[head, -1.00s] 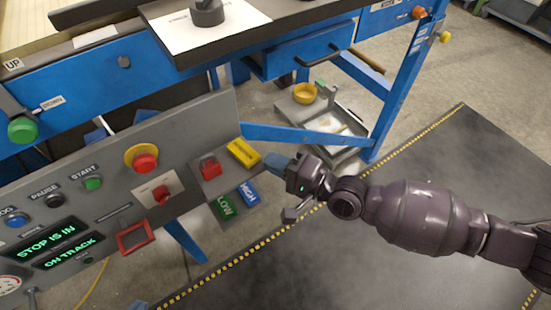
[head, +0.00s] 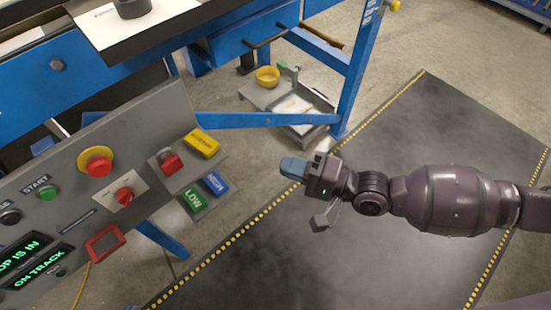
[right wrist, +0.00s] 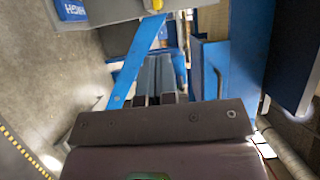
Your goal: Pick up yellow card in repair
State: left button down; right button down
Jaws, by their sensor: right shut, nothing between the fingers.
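The yellow card (head: 201,143) lies in the upper slot of a small grey holder at the right end of the control panel. Its lettering is too small to read. My right gripper (head: 291,167) is shut and empty, to the right of the yellow card with a clear gap between them. In the right wrist view the shut fingers (right wrist: 158,88) hold nothing, and a bit of yellow (right wrist: 154,5) shows at the top edge. My left gripper is not in view.
Beside the yellow card sit a blue HIGH card (head: 215,183), a green LOW card (head: 193,200) and a red padlock-like piece (head: 170,162). A red stop button (head: 98,165) is on the panel. A blue bench leg (head: 358,75) and brace (head: 262,120) stand behind.

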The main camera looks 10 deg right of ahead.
jog(key=shift+s+d, duration=0.1)
jog(key=shift+d, duration=0.15)
